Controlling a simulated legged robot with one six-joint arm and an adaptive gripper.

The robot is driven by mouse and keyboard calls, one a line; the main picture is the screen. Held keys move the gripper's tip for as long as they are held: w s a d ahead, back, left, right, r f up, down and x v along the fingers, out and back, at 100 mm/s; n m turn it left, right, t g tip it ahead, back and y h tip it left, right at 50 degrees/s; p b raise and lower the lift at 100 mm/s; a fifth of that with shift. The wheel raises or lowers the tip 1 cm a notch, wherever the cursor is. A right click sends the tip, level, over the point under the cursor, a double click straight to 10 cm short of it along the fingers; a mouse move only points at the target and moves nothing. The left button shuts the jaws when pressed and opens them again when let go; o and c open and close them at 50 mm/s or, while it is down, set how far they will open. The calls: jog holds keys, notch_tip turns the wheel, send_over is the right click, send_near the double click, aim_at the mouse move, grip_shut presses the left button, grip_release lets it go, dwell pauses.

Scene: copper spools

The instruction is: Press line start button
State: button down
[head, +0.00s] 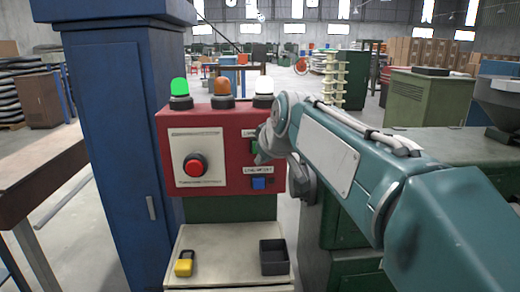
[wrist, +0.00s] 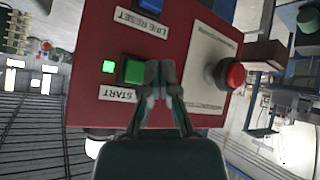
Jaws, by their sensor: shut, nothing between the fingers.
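The red control box (head: 222,119) stands on a pedestal in the head view. Its green start button (wrist: 133,70) shows in the wrist view beside a START label, with a small lit green square next to it. In the head view the green button (head: 254,146) is partly hidden by my gripper (head: 262,157). In the wrist view my gripper (wrist: 160,72) is shut and empty. Its fingertips are in front of the panel, beside the green button and overlapping its edge in the picture. I cannot tell whether they touch it.
A blue button (head: 259,183) sits below, and a red mushroom button (head: 195,165) is at left on the panel. Green, orange and white lamps top the box. A shelf (head: 226,238) below holds a yellow device (head: 184,263) and a dark tray (head: 274,246). A blue cabinet (head: 117,150) stands left.

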jog(key=w, duration=0.3)
jog(key=shift+w+a, duration=0.1)
jog(key=shift+w, duration=0.05)
jog(key=shift+a, duration=0.25)
dwell(0.3)
jog(key=shift+d, duration=0.1)
jog(key=shift+w, duration=0.1)
dwell(0.6)
jog(key=shift+w, duration=0.25)
